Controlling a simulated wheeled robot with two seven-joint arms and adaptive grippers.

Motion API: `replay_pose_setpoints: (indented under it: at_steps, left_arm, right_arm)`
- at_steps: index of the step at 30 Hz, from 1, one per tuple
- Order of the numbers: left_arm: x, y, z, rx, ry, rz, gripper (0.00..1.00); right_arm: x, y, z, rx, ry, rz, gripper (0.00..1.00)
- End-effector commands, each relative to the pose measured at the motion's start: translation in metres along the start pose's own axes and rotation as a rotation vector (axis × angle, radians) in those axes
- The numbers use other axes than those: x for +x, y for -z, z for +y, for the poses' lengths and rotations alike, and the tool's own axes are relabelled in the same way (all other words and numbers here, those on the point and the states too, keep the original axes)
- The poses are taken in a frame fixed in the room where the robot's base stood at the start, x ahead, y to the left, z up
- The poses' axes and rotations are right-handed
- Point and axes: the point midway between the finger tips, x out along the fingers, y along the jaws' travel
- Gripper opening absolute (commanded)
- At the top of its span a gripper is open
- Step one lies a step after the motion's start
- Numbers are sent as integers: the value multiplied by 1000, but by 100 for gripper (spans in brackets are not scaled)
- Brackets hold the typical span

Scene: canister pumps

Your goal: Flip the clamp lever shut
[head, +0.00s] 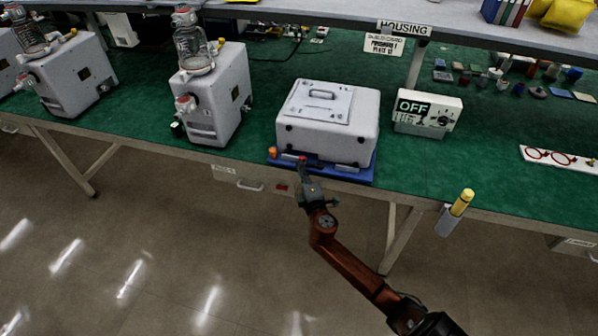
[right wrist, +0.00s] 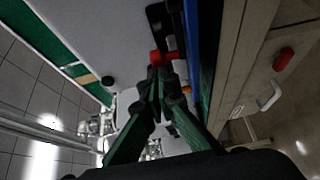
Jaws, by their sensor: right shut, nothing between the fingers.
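A pale grey housing (head: 327,118) with a handled top plate sits on a blue base (head: 345,175) at the bench's front edge. The clamp lever looks like a black part with a red grip (right wrist: 164,57) beside the housing in the right wrist view; red also shows at the fingertips in the head view. My right gripper (head: 302,166) is shut and empty at the housing's front left. Its green-grey fingertips (right wrist: 160,76) are right at the red grip, seemingly touching it. The fingers partly hide the lever, so its exact angle is unclear. My left gripper is out of view.
An orange knob (head: 272,152) is at the base's left corner. A pump unit (head: 216,95) with a clear bottle stands to the left. An OFF sign box (head: 427,113) stands to the right. A yellow-capped holder (head: 457,210) hangs on the bench's front edge.

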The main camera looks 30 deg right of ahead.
Motion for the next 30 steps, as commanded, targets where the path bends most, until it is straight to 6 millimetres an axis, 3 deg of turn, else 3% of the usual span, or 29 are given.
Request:
replay_pose_setpoints:
  at_steps: [8,17,26,30]
  left_arm:
    - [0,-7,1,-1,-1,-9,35]
    - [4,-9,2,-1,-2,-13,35]
    - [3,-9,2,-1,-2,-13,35]
    - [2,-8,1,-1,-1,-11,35]
  right_arm:
    - [1,0,0,1,-1,-7,0]
    - [18,-5,-1,2,0,-86,0]
    - [18,-6,2,0,-2,-86,0]
    - [13,4,2,1,-3,-83,0]
